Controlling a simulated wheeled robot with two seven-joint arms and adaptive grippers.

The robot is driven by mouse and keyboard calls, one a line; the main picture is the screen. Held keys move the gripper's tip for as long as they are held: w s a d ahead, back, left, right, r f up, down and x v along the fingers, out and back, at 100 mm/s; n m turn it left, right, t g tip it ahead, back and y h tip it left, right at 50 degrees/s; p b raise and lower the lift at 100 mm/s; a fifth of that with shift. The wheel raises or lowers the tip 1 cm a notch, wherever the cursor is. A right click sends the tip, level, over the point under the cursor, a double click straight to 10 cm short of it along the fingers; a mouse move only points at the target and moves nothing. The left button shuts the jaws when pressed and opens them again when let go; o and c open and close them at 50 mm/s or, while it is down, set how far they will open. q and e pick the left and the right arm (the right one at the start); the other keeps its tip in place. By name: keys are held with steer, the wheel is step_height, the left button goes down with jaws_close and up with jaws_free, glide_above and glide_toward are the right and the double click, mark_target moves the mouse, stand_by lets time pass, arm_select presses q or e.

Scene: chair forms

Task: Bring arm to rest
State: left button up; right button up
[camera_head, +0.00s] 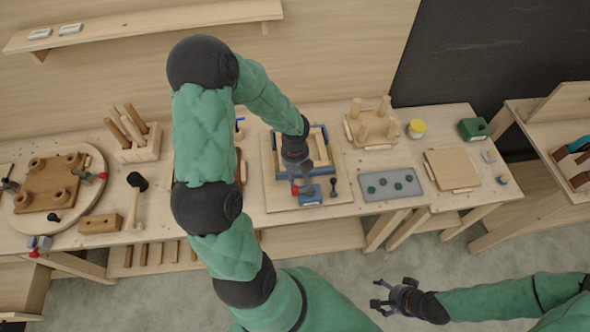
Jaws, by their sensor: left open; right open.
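My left arm (205,140) is covered in green, rises in from the bottom and bends over the workbench. Its gripper (299,178) points down over a blue clamping frame (318,136) on a wooden board, and its jaws are open. Small red and blue parts show right by the fingertips, and I cannot tell whether the fingers touch them. My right arm (500,298) comes in low from the right. Its gripper (378,294) is open and empty over the floor, in front of the bench and apart from it.
The bench holds a round board (85,212), a mallet (135,195), a peg block (137,138), a stool-like form (370,124), a grey tray (375,201), a wooden square (452,168), a yellow-lidded jar (416,128) and a green box (473,128). Floor (420,255) in front is clear.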

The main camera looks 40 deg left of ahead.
arm_select(q)
steer(key=shift+r, duration=0.85)
steer(key=shift+f, duration=0.1)
steer(key=s+d+f+n+h, duration=0.2)
steer(key=s+d+f+n, duration=0.3)
steer(key=d+f+n, duration=0.6)
steer(key=s+d+f+n+h, duration=0.2)
steer(key=s+d+f+n, duration=0.4)
steer(key=d+n, duration=0.9)
steer(key=w+f+n+b, duration=0.1)
steer(key=w+f+b, duration=0.2)
steer(key=f+b, duration=1.9)
steer(key=shift+a+b, duration=0.35)
steer(key=shift+b, duration=0.25)
steer(key=shift+w, duration=0.1)
